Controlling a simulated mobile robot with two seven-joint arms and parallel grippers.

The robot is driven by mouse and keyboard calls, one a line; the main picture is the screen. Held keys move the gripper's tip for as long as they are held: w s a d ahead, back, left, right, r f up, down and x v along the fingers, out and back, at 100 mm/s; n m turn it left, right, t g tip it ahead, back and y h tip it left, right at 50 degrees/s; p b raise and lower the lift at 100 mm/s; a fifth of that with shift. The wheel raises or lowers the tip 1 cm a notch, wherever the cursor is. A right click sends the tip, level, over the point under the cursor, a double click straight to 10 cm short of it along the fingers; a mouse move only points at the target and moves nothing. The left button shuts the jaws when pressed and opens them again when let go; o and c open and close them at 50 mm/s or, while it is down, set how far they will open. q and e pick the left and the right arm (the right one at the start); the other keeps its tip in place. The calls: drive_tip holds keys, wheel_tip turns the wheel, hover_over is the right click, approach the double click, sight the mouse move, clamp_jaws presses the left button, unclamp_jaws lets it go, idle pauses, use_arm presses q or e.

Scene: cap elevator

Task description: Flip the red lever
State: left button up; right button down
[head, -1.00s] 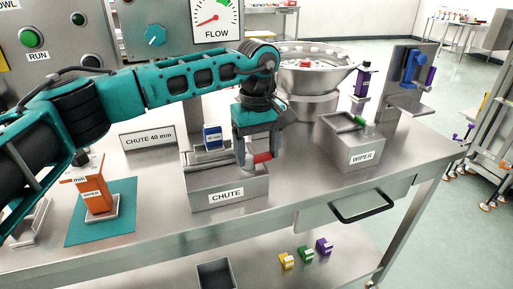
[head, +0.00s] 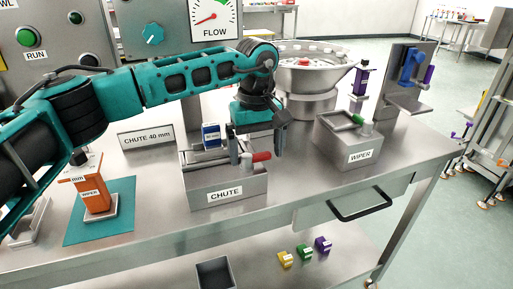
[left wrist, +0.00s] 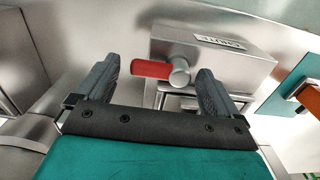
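The red lever (head: 261,156) is a short red handle on a round metal pivot, at the right end of the box labelled CHUTE (head: 226,187). In the head view it points right. My left gripper (head: 257,155) is at the lever, with one dark finger just behind and to the right of the red handle. In the left wrist view, the fingers (left wrist: 156,65) are spread wide, and the red handle (left wrist: 151,69) and its pivot show in the gap between them. I cannot tell whether a finger touches the handle. My right gripper is in neither view.
A box labelled WIPER (head: 345,150) with a green handle stands to the right, and a metal bowl (head: 300,75) behind. An orange block (head: 92,190) stands on a teal mat (head: 118,228) at left. A blue block (head: 211,136) sits at the chute's rear.

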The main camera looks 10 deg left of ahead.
sight(256, 154)
use_arm(q)
wheel_tip(256, 154, up, 13)
idle(0.7)
drive_tip(key=shift+f, duration=0.1)
